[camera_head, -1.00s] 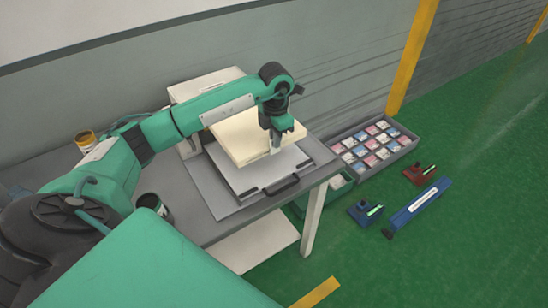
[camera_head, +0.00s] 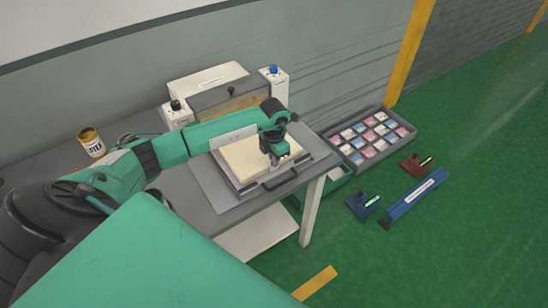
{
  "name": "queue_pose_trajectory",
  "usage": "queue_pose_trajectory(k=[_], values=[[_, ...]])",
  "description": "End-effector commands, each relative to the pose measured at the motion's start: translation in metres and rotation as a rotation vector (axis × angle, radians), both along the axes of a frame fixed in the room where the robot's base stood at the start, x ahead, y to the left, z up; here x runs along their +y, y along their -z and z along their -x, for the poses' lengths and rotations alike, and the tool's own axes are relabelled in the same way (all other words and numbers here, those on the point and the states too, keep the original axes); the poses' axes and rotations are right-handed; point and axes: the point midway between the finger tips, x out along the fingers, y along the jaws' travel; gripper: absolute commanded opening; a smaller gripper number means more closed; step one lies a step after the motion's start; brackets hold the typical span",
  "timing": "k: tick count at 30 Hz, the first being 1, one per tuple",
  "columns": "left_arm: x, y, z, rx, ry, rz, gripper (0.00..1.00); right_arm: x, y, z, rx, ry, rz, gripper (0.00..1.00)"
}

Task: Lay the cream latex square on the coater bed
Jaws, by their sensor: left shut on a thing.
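The cream latex square (camera_head: 245,162) is a thick, pale slab. It lies flat over the grey coater bed (camera_head: 225,192), or very close above it; I cannot tell whether it touches all over. My left gripper (camera_head: 274,162) is at the right edge of the slab, pointing down, and is shut on it. The fingertips are small and partly hidden against the slab. A black handle (camera_head: 280,179) is at the bed's front right. My right gripper is not in view.
The coater's posts (camera_head: 273,88) and crossbar stand behind the bed. A labelled can (camera_head: 91,142) is on the table at left. On the floor at right are a tray of sample packets (camera_head: 371,139), a blue bar (camera_head: 416,195) and two small devices.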

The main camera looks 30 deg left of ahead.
Motion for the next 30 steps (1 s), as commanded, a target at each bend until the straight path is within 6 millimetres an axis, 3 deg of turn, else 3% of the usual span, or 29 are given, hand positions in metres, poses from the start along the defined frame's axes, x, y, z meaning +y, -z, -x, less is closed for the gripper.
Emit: queue_pose_trajectory(k=[2, 6, 19, 30], values=[[0.0, 0.003, 0.0, 0.0, 0.0, -0.001, 0.0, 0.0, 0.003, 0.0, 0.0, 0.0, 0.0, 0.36], [0.0, 0.002, 0.0, 0.0, 0.0, 0.0, 0.29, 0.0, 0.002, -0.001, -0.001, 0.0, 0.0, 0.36], [0.0, -0.006, -0.001, -0.002, 0.0, 0.0, 0.29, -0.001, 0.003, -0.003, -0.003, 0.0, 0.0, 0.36], [0.0, -0.081, -0.001, -0.004, 0.0, -0.001, 0.29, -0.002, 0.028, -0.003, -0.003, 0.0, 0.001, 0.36]])
